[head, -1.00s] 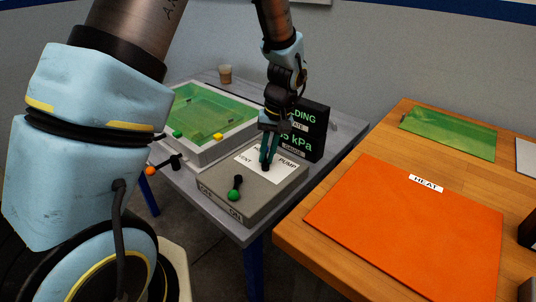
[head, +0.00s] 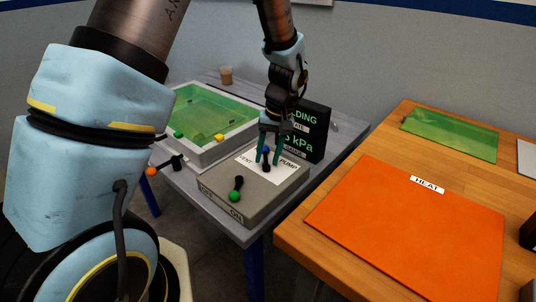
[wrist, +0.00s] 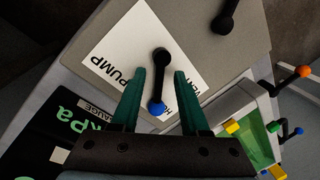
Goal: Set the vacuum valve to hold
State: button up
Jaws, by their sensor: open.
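The vacuum valve is a black lever with a blue knob (wrist: 156,108), on a white label marked VENT and PUMP on top of a grey control box (head: 240,207). In the wrist view the lever runs from its black pivot (wrist: 162,57) to the knob, between the PUMP and VENT words, over partly covered lettering that starts like "HO". In the head view the blue knob (head: 266,149) shows between the fingers. My gripper (head: 267,162) is open, its green fingers on either side of the lever with gaps; they also show in the wrist view (wrist: 158,73).
A green-knobbed lever (head: 235,190) sits by OFF and ON at the box front. A black kPa display (head: 312,118) stands close behind my gripper. A resin bath (head: 199,156) with green contents is at the left. An orange HEAT mat (head: 400,225) lies on the wooden table.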

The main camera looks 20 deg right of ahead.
notch_tip(320, 180, up, 10)
jog(key=d+b, duration=0.1)
jog(key=d, duration=0.1)
jog(key=shift+s+r, duration=0.25)
dwell(0.3)
jog(key=s+a+f+n+t+h, duration=0.1)
jog(key=s+a+n+h, duration=0.1)
jog(key=a, duration=2.7)
jog(key=shift+s+p, duration=0.4)
jog(key=shift+s, duration=0.15)
jog(key=shift+c, duration=0.4)
